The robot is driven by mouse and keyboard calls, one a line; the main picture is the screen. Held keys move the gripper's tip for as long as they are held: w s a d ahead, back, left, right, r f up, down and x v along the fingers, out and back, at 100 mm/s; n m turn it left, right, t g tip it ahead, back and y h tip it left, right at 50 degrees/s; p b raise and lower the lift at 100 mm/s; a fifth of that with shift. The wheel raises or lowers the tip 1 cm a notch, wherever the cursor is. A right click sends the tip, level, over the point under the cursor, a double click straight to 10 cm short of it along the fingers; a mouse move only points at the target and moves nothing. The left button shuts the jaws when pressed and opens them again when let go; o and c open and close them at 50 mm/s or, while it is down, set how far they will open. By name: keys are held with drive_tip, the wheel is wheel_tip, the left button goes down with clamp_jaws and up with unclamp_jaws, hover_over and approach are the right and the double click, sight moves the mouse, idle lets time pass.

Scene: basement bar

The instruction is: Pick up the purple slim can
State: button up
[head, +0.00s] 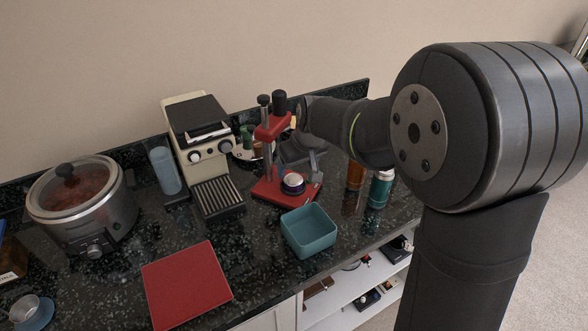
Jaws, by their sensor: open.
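I cannot make out a purple slim can in the head view; it may be hidden behind my arm or the red press. My gripper (291,152) is at the end of my arm, over the back of the dark counter, beside and partly behind the red press (272,135). Its jaws are open; the fingertips are small and partly hidden. I see nothing held between them. A teal bottle with a pale cap (380,188) and an orange-brown bottle (355,176) stand on the counter just below my forearm.
A teal square bin (309,246) stands at the counter's front edge (345,248). A cream espresso machine (196,125), a slow cooker (85,216) and a clear blue container (165,172) stand left. A red flat mat (187,285) lies in front. An open shelf is below.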

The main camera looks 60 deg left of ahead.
sight(293, 178)
drive_tip(key=shift+x, duration=2.95)
drive_tip(key=shift+c, duration=0.2)
drive_tip(key=c, duration=1.1)
